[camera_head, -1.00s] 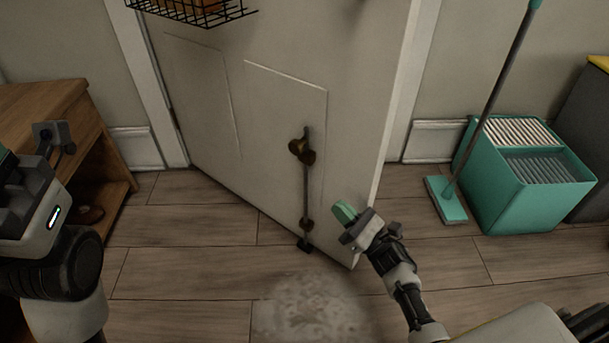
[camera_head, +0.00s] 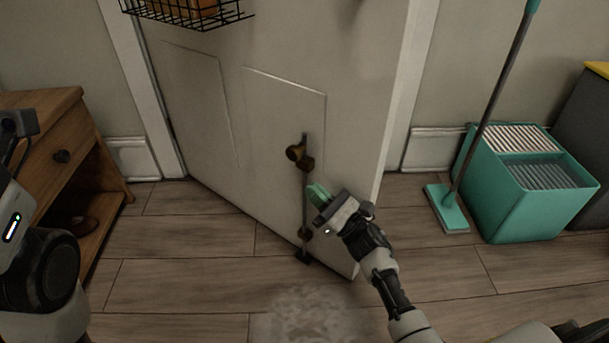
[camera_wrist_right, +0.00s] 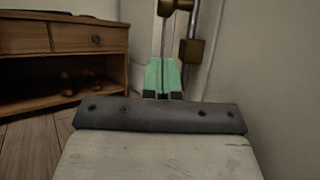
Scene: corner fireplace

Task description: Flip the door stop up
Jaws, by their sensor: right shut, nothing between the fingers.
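The door stop (camera_head: 305,176) is a thin upright metal rod on the lower part of the white door (camera_head: 225,130). It has a brass knob and bracket at its upper end, a lower bracket, and a dark foot at the floor. My right gripper (camera_head: 318,195) has green fingertips and is shut and empty. It is just right of the rod, below the knob; I cannot tell whether they touch. In the right wrist view the closed fingertips (camera_wrist_right: 162,78) are below the knob and bracket (camera_wrist_right: 192,51). My left arm shows at the left edge, its fingers hidden or out of frame.
A wooden cabinet (camera_head: 50,125) stands at the left. A teal bin (camera_head: 500,205) and a mop (camera_head: 446,208) stand at the right. A wire basket (camera_head: 195,14) hangs on the door above. The plank floor in front is clear, with a pale patch.

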